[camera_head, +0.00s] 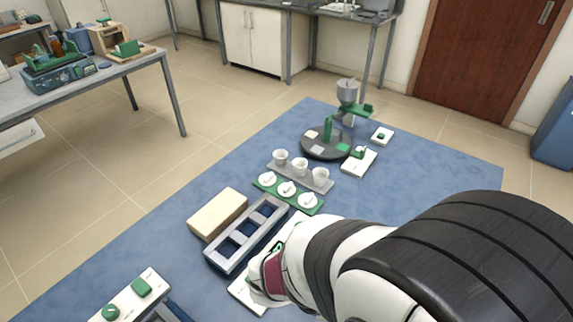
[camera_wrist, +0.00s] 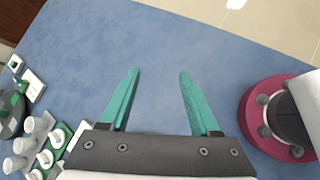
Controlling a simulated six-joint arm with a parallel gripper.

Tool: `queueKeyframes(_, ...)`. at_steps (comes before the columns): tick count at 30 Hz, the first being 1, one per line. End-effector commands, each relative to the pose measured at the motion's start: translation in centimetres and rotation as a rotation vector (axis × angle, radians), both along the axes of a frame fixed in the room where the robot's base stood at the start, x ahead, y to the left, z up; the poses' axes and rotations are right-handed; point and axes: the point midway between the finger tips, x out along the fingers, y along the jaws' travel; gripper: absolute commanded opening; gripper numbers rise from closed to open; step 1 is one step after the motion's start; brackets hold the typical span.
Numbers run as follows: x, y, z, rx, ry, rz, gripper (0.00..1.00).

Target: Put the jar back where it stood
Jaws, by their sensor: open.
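My gripper (camera_wrist: 158,82) shows in the wrist view with its two teal fingers spread wide and nothing between them. The blue mat (camera_wrist: 225,65) lies beyond the fingertips. In the head view my gripper is hidden behind my arm. I cannot tell for sure which vessel is the jar. Three white cups (camera_head: 300,166) stand on a grey tray (camera_head: 328,187). In the wrist view, white cups (camera_wrist: 26,146) stand at the left, apart from the fingers.
A green tray (camera_head: 318,209) with three white round pieces lies before the cups. A blue-grey frame (camera_head: 219,256) and a tan block (camera_head: 216,212) lie nearer. A white panel with green knobs (camera_head: 126,300) is at the front left. Bare mat (camera_head: 440,165) spreads right of the device.

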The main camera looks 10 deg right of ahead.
Motion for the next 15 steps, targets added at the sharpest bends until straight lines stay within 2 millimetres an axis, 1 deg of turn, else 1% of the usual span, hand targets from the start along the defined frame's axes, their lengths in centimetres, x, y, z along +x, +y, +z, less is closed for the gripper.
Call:
queueKeyframes(1,3.1,0.9,-1.8,-0.113,0.171,0.338,0.63)
queueKeyframes(2,5.0,1.9,-2.9,-0.176,0.269,0.544,0.63)
queueKeyframes(3,6.9,3.7,-4.8,-0.249,0.393,0.794,0.63)
queueKeyframes(4,7.9,5.1,-6.2,-0.295,0.478,0.959,0.63)
queueKeyframes(6,9.0,8.0,-9.0,-0.375,0.627,1.249,0.63)
queueKeyframes(8,9.2,9.5,-10.7,-0.414,0.704,1.398,0.63)
queueKeyframes(10,9.3,10.4,-11.7,-0.436,0.747,1.484,0.63)
queueKeyframes(12,9.8,10.2,-12.5,-0.441,0.762,1.506,0.63)
queueKeyframes(15,10.8,9.2,-13.7,-0.439,0.760,1.503,0.63)
